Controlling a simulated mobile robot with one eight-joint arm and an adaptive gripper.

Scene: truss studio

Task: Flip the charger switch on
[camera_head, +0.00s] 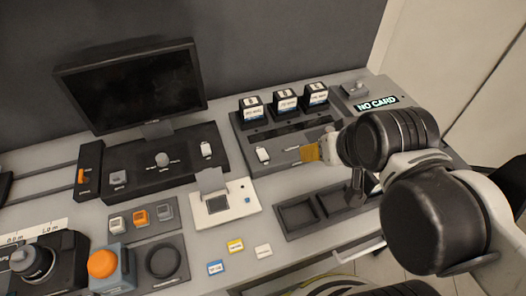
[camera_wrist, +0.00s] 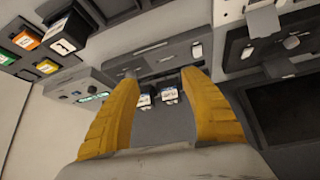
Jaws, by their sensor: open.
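The charger unit (camera_head: 242,137) is a dark grey box with several black labelled batteries (camera_head: 285,101) along its back. A small white toggle switch (camera_head: 263,154) stands on its front left part; it also shows in the wrist view (camera_wrist: 196,50). I cannot tell its on or off position. My gripper (camera_head: 310,152) has orange fingers and hangs over the charger, to the right of the toggle. In the wrist view the fingers are spread apart with nothing gripped, and batteries show beyond the gap. My arm hides the charger's right part in the head view.
A "NO CARD" display unit (camera_head: 376,103) stands right of the charger. A control panel (camera_head: 160,178) with a knob and another toggle lies to the left, below a monitor (camera_head: 133,85). A white card device (camera_head: 217,216) and dark trays (camera_head: 297,214) lie in front.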

